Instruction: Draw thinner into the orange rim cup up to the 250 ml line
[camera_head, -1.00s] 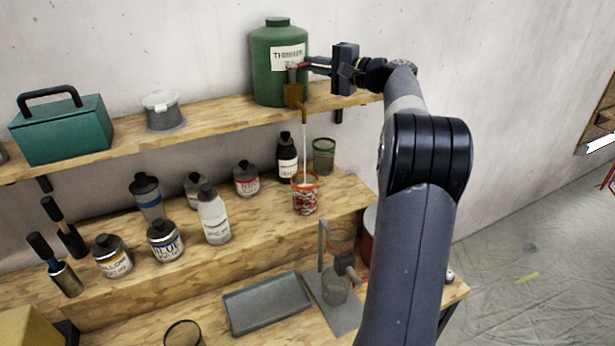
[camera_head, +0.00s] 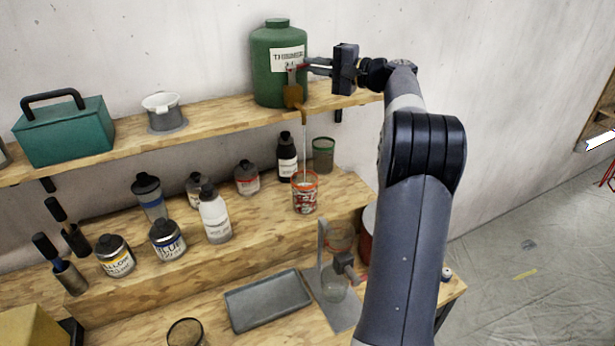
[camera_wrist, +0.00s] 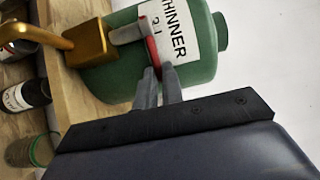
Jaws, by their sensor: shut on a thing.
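The green thinner jug (camera_head: 272,62) stands on the upper shelf with its brass tap (camera_head: 293,96) over the shelf's front edge. My gripper (camera_head: 303,67) is shut on the tap's red-marked lever; in the wrist view my gripper (camera_wrist: 157,78) has its fingertips at the tap lever (camera_wrist: 152,52), beside the brass tap body (camera_wrist: 88,43). A thin, pale stream of thinner (camera_head: 305,143) falls from the spout into the orange rim cup (camera_head: 305,195), upright on the step below. The cup's markings and liquid level are too small to read.
A green-rimmed cup (camera_head: 323,155) and a dark bottle (camera_head: 287,158) stand behind the orange rim cup. A white bottle (camera_head: 214,215) and several paint bottles are to its left. A grey tray (camera_head: 268,300) and a stand (camera_head: 335,280) are below.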

